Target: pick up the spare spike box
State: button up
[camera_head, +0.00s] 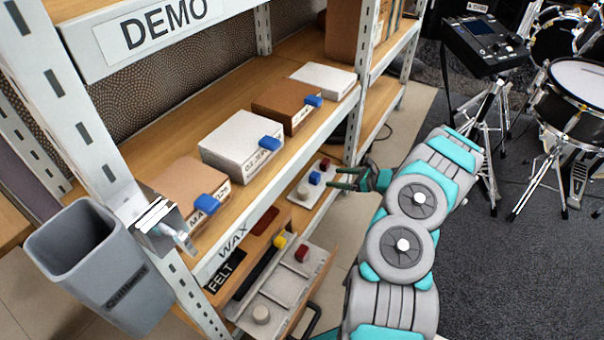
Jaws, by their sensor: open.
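Several boxes with blue tabs stand on the wooden middle shelf: a brown box (183,183) at the front, a white box (240,140) with a printed label behind it, and a brown box (285,101) further back. A plain white box (323,78) lies at the far end. I cannot tell which is the spare spike box; the labels are only partly readable. My gripper (334,178) is open and empty, with its green fingers pointing left toward the rack, beside a pale board (312,196) on the lower level. The fingers seem apart from the board's blocks.
The shelf's front edge (290,150) and metal posts (372,70) bound the boxes. A grey bin (95,262) hangs at the left post. Lower down is a drawer-like tray (277,300) with coloured blocks.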

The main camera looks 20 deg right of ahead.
aim_at(316, 175)
jog(key=x, duration=0.2)
jog(key=shift+w+a+f, duration=0.1)
jog(key=shift+w+a, duration=0.1)
jog(key=shift+w, duration=0.1)
jog(key=shift+w+a+f, duration=0.25)
jog(key=shift+w+f, duration=0.2)
jog(key=shift+w, duration=0.05)
jog(key=x, duration=0.4)
jog(key=shift+w+d+f, duration=0.15)
jog(key=shift+w+d, duration=0.05)
jog(key=shift+w, duration=0.05)
grip_shut()
